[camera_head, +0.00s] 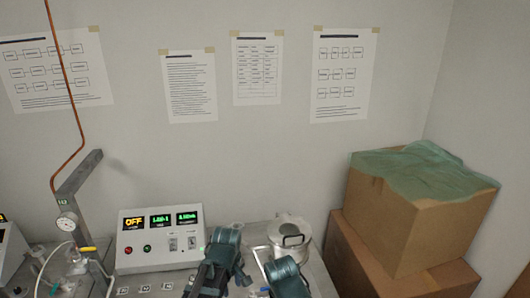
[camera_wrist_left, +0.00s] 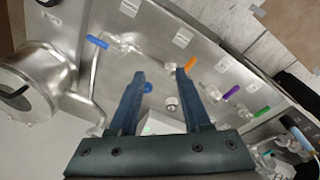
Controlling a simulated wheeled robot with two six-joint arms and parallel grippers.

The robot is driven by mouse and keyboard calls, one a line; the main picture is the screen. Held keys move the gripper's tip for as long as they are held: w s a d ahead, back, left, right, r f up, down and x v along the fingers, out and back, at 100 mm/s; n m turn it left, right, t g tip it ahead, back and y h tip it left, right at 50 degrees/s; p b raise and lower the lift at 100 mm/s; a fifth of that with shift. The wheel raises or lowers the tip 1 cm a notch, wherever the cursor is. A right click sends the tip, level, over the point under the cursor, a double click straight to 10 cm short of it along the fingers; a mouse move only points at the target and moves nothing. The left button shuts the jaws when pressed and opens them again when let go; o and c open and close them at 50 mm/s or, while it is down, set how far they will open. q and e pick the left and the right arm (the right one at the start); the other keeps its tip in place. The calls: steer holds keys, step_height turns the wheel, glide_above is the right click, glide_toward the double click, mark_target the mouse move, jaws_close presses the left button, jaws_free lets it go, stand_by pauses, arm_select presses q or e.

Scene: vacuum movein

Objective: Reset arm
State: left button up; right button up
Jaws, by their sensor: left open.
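My left gripper (camera_wrist_left: 163,82) is open in the left wrist view. Its two dark blue fingers stand apart with nothing held between them. Beyond the fingers is a steel panel (camera_wrist_left: 143,58) with a small blue part (camera_wrist_left: 147,87) and a small round metal fitting (camera_wrist_left: 171,103). In the head view, dark teal parts of my arm (camera_head: 218,262) show at the bottom centre, in front of the bench. I cannot make out the fingertips there. My right gripper cannot be made out in either view.
A control box (camera_head: 160,238) with lit displays, one reading OFF, stands on the bench. A lidded steel pot (camera_head: 290,236) is right of centre. A gauge (camera_head: 66,222) is at the left. Cardboard boxes (camera_head: 415,222) with green cloth stand right. Valves with blue (camera_wrist_left: 97,41) and orange (camera_wrist_left: 190,64) handles line the panel.

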arm_select(q)
steer(key=s+a+m, duration=0.7)
steer(key=m, duration=0.2)
steer(key=s+d+f+m+g+b, duration=0.1)
steer(key=s+d+f+m+b, duration=0.3)
steer(key=d+f+b, duration=0.7)
step_height(320, 180, down, 2)
steer(key=shift+s+g+y+b, duration=0.3)
steer(key=shift+s+y+b, duration=0.1)
steer(key=shift+s+b, duration=0.55)
